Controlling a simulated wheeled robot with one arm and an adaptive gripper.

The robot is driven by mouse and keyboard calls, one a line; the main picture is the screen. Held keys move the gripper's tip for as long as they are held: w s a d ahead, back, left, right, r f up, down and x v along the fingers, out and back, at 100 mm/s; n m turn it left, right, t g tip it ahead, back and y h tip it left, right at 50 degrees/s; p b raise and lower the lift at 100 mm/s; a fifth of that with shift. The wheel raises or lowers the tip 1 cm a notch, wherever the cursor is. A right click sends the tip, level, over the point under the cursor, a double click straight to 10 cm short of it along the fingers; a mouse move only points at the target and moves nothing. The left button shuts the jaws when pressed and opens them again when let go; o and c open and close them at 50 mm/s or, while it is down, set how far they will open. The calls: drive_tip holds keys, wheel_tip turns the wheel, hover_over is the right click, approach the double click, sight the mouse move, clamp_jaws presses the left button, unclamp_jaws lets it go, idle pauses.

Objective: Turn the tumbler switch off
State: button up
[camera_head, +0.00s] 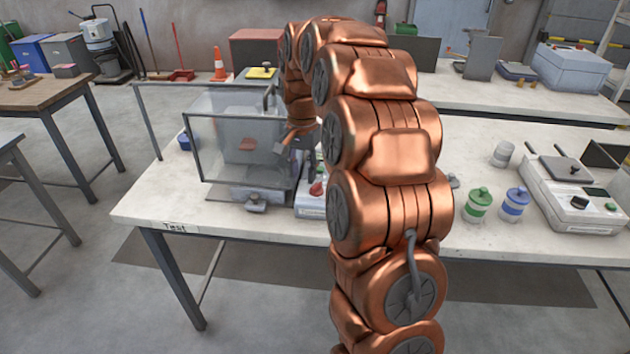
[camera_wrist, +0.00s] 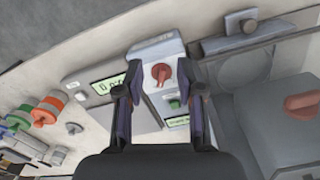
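A red switch knob (camera_wrist: 161,73), which looks like the tumbler switch, sits on a pale control box (camera_wrist: 152,52) in the wrist view. Below it are a green button (camera_wrist: 174,103) and a lit green display (camera_wrist: 177,121). In the head view the red knob (camera_head: 316,188) shows on the white box (camera_head: 309,205) beside the clear-walled enclosure (camera_head: 236,150). My gripper (camera_wrist: 158,92) is open and empty, its dark fingers apart on either side of the control box in the picture. The knob appears between them, not gripped. My arm hides part of the box in the head view.
A second red handle (camera_wrist: 303,103) lies right in the wrist view, on a grey block. A scale with a display (camera_wrist: 108,90) is left. Green (camera_head: 478,203) and blue (camera_head: 514,204) lidded jars stand on the bench, right of my arm. The bench's front left is clear.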

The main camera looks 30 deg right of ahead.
sight(315, 185)
drive_tip(key=w+d, duration=0.1)
drive_tip(key=d, duration=0.1)
drive_tip(key=w+d+f+m, duration=0.1)
drive_tip(key=d, duration=0.1)
drive_tip(key=w+d+m, duration=0.1)
drive_tip(key=d, duration=0.1)
drive_tip(key=shift+w+f, duration=0.35)
drive_tip(key=shift+f, duration=0.05)
drive_tip(key=shift+f+p, duration=1.5)
drive_tip(key=shift+f, duration=2.35)
clamp_jaws()
